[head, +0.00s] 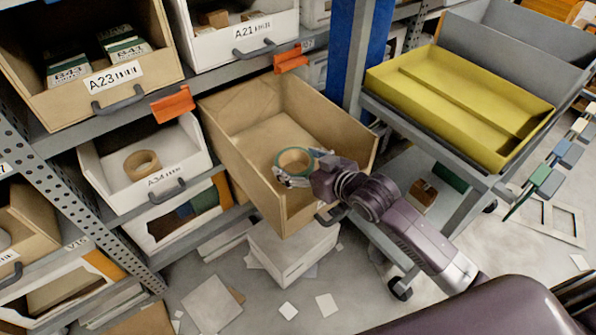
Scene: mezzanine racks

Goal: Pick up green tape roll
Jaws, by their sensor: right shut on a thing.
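The green tape roll (281,155) is at the open cardboard-coloured bin (235,125) that sticks out from the rack in the middle of the head view. My right gripper (302,170) reaches in over the bin's front from the lower right. Its fingers are shut on the near side of the roll, and they hide part of it. I cannot tell whether the roll touches the bin's floor. My left gripper is not in view.
A white bin (112,188) left of it holds a tan tape roll (142,164). A yellow tray (455,95) sits on a grey cart at the right. A blue rack post (370,50) stands behind. White boxes (290,250) and loose papers lie on the floor below.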

